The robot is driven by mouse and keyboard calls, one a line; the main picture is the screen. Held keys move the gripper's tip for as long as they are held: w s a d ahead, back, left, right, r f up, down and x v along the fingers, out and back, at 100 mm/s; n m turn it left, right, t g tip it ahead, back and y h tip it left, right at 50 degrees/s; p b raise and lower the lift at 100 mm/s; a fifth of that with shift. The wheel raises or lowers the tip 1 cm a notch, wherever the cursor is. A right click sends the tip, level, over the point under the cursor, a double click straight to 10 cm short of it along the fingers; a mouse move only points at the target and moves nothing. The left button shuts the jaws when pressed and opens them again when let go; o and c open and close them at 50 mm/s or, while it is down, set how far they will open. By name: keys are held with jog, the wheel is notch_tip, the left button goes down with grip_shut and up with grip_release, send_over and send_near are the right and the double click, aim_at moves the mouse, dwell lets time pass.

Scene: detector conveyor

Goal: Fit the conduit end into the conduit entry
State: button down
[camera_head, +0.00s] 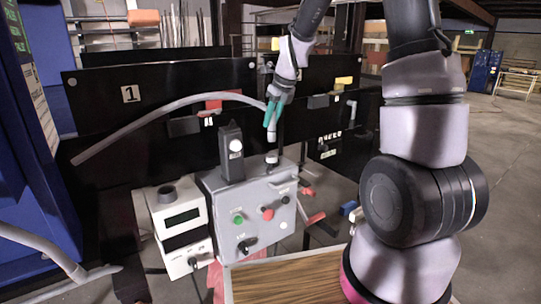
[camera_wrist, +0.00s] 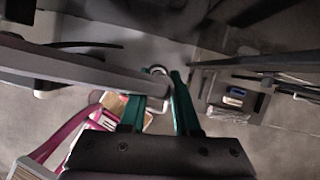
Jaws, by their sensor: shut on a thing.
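The grey conduit (camera_head: 160,115) arcs from a loose end at the left up to my gripper (camera_head: 270,112), whose teal fingers are shut on it near its other end. A short pale end piece (camera_head: 269,137) points down below the fingers. The conduit entry (camera_head: 272,157) looks like the dark-and-grey fitting on top of the grey control box (camera_head: 225,197), just below that piece. A small gap seems to separate them, but contact is hard to judge. In the wrist view the conduit (camera_wrist: 85,72) runs in from the left to the fingers (camera_wrist: 170,95); the entry is not clear there.
A black upright unit with a round white face (camera_head: 231,150) stands left of the entry. A white box with a dark ring on top (camera_head: 180,222) stands beside the control box. Black panels (camera_head: 160,85) stand close behind. A wooden-topped surface (camera_head: 285,282) lies in front.

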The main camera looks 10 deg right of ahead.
aim_at(272, 141)
notch_tip(272, 141, down, 9)
jog(key=shift+r, duration=0.15)
dwell(0.4)
jog(key=c, duration=0.6)
grip_release()
jog(key=shift+d+r, duration=0.1)
jog(key=shift+r, duration=0.15)
jog(key=s+d+r+n+t, duration=0.1)
jog(key=s+d+r+n, duration=0.1)
jog(key=s+r+n, duration=0.7)
jog(key=s+d+r+n, duration=0.2)
jog(key=s+r, duration=0.3)
jog(key=r, duration=0.7)
jog(key=s+r+n, duration=0.1)
jog(key=s+n, duration=0.3)
jog(key=n, duration=0.1)
jog(key=s+d+r+n+t, duration=0.1)
jog(key=s+r+n, duration=0.1)
jog(key=s+n, duration=0.2)
jog(key=s+r+n+t, duration=0.1)
jog(key=s+r+n, duration=0.1)
jog(key=s+n, duration=0.3)
jog(key=shift+s+d+n, duration=0.3)
jog(key=shift+s, duration=0.3)
